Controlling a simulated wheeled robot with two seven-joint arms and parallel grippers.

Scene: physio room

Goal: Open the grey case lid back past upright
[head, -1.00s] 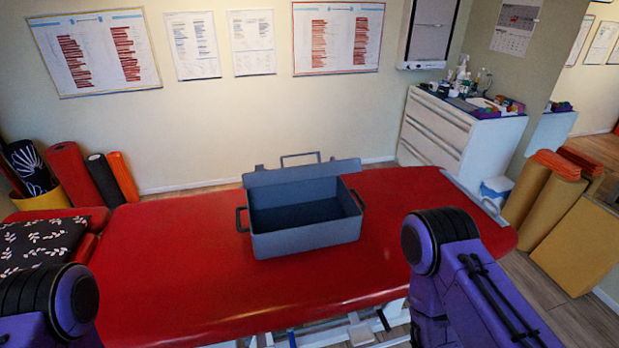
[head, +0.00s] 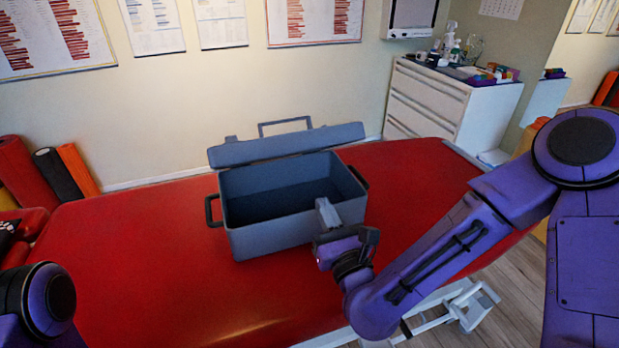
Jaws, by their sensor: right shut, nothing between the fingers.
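The grey case (head: 275,236) stands on the red treatment table, its inside open to view and looking empty. Its lid (head: 290,146) is raised at the back, tipped back behind the rear rim, with a handle (head: 285,124) on its far edge. My right gripper (head: 326,212) is shut and empty at the front right of the case, overlapping its front rim in the picture. Whether it touches the case I cannot tell. My left arm shows only at the lower left; its gripper is out of view.
The red table (head: 130,265) has free room to the left of the case and behind it at right. A white drawer unit (head: 440,105) with bottles and boxes stands at the back right. Rolled mats (head: 25,170) stand at the far left.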

